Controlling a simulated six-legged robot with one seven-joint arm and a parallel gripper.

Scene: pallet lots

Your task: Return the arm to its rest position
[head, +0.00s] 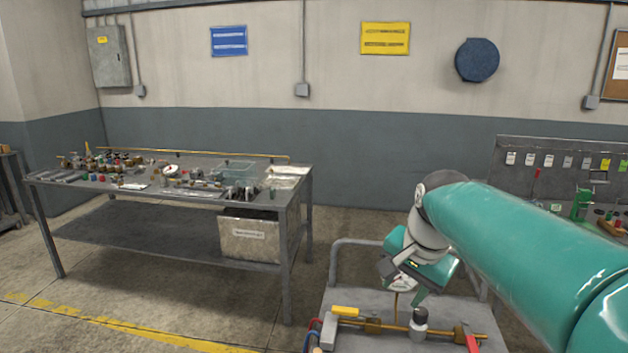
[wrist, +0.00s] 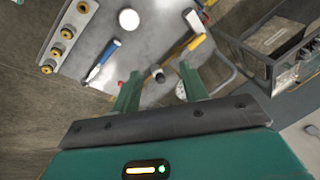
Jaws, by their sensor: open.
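My teal arm reaches in from the right side of the head view and bends down at the wrist. My gripper (head: 410,295) hangs above the grey cart top (head: 350,343). In the wrist view my gripper (wrist: 161,88) has its two green fingers apart, with nothing held between them. A small upright cylinder with a dark cap (wrist: 158,76) stands on the cart top, beyond the fingers in that view. It appears to be the grey fitting (head: 420,322) below my gripper in the head view.
The cart also bears a brass pipe (head: 373,324), a yellow-handled piece (head: 345,311) and a blue-handled tool (wrist: 103,60). A cluttered metal table (head: 140,190) stands at left, with a grey bin (head: 249,236) beneath. A tool bench (head: 515,185) is at right. Floor between table and cart is clear.

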